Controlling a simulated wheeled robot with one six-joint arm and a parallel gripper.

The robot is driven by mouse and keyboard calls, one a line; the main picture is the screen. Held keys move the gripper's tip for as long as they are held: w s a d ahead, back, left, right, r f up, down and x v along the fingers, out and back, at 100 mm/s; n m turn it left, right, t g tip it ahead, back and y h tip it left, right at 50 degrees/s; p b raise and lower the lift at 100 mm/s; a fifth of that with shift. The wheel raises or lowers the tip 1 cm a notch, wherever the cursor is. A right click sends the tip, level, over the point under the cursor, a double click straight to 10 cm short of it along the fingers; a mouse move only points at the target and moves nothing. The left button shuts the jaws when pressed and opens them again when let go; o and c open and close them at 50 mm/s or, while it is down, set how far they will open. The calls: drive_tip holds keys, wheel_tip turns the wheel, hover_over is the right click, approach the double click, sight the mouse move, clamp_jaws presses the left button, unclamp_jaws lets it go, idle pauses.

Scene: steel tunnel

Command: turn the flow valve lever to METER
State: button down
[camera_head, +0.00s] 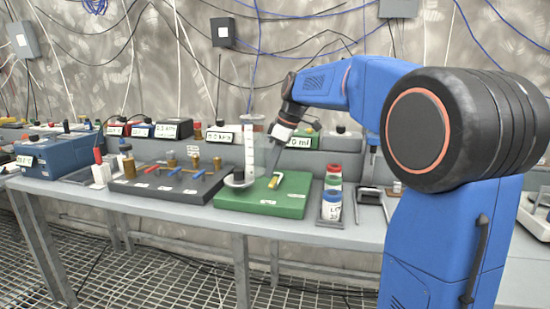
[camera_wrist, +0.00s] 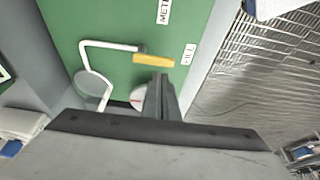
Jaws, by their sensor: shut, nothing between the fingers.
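The yellow flow valve lever (camera_wrist: 153,61) sits on the green board (camera_wrist: 108,18). In the wrist view it lies across the picture, its free end toward the FILL label (camera_wrist: 188,54). The METER label (camera_wrist: 163,11) is further up, cut off by the top edge. The lever also shows in the head view (camera_head: 275,181), on the green board (camera_head: 285,208). My gripper (camera_wrist: 160,77) is shut and empty, its tips close beside the lever's lower side in the wrist view; I cannot tell whether they touch. It reaches down over the board in the head view (camera_head: 271,173).
A clear graduated cylinder (camera_head: 250,150) stands at the board's left, near a bent white tube (camera_wrist: 112,45). A dark valve panel (camera_head: 165,187) is further left.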

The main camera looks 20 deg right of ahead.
sight(272, 183)
drive_tip(key=shift+x, duration=1.6)
drive_tip(key=shift+s+d+n, duration=0.15)
drive_tip(key=shift+s+n, duration=0.05)
drive_tip(key=shift+n, duration=0.5)
drive_tip(key=n+g, duration=0.1)
drive_tip(key=n, duration=0.1)
drive_tip(key=s+d+n, duration=0.1)
drive_tip(key=n, duration=0.1)
drive_tip(key=shift+d+n+g+y, duration=0.15)
drive_tip(key=shift+n+g+y, duration=0.15)
drive_tip(key=shift+g+y, duration=0.1)
drive_tip(key=n, duration=0.1)
drive_tip(key=d+n+g, duration=0.1)
drive_tip(key=n, duration=0.1)
drive_tip(key=shift+s+d+n, duration=0.15)
drive_tip(key=shift+n, duration=0.15)
drive_tip(key=n, duration=0.1)
drive_tip(key=d+n+g, duration=0.1)
drive_tip(key=shift+n, duration=0.3)
drive_tip(key=shift+d, duration=0.75)
drive_tip(key=shift+w+d, duration=0.3)
drive_tip(key=shift+w, duration=0.1)
drive_tip(key=shift+r, duration=0.15)
